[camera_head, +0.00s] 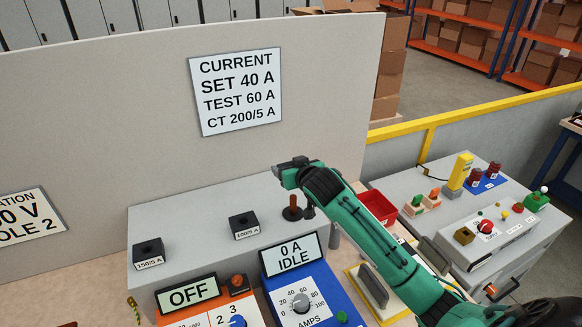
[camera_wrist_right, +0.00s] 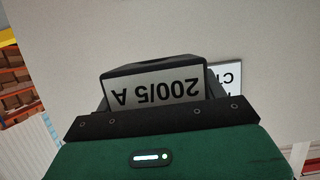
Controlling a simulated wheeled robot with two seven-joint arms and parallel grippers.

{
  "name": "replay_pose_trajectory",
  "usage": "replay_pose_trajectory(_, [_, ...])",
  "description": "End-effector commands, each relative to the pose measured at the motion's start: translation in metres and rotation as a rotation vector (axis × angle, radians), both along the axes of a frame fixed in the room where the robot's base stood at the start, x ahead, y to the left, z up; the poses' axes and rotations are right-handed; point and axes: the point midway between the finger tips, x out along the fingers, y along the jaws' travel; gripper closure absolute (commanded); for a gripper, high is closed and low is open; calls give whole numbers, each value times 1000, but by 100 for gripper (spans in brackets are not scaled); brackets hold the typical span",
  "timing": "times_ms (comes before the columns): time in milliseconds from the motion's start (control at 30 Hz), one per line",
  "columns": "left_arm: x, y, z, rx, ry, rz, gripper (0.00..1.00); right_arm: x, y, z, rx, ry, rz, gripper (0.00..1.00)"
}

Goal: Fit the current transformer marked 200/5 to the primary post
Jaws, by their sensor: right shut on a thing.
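My right gripper (camera_head: 290,174) comes in from the right, above the grey cabinet top. It is shut on a black block, the current transformer (camera_wrist_right: 155,82), whose white label reads 200/5 A, upside down in the right wrist view. In the head view the block is mostly hidden by the gripper. A reddish-brown post (camera_head: 292,211), which looks like the primary post, stands on the cabinet top just below the gripper. The block appears above the post and apart from it. My left gripper is not in view.
Black transformers marked 150/5 A (camera_head: 149,252) and 100/5 A (camera_head: 243,225) sit on the cabinet top (camera_head: 195,225), left of the post. A panel reading OFF (camera_head: 188,293) and one reading 0 A IDLE (camera_head: 290,254) stand in front. A red tray (camera_head: 377,208) lies right, behind my arm.

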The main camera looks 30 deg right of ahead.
Motion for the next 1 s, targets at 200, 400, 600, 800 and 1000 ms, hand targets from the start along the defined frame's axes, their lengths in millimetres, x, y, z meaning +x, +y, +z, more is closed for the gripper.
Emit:
replay_pose_trajectory(200, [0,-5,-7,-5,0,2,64,0,0,-11,0,-1,1,64])
replay_pose_trajectory(400, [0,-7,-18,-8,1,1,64,0,0,-30,0,0,0,64])
replay_pose_trajectory(600, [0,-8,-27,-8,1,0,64,0,0,-48,0,-1,1,64])
replay_pose_trajectory(800, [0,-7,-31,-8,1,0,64,0,0,-57,-1,-2,0,64])
replay_pose_trajectory(1000, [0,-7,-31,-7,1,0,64,0,0,-57,-1,-2,0,64])
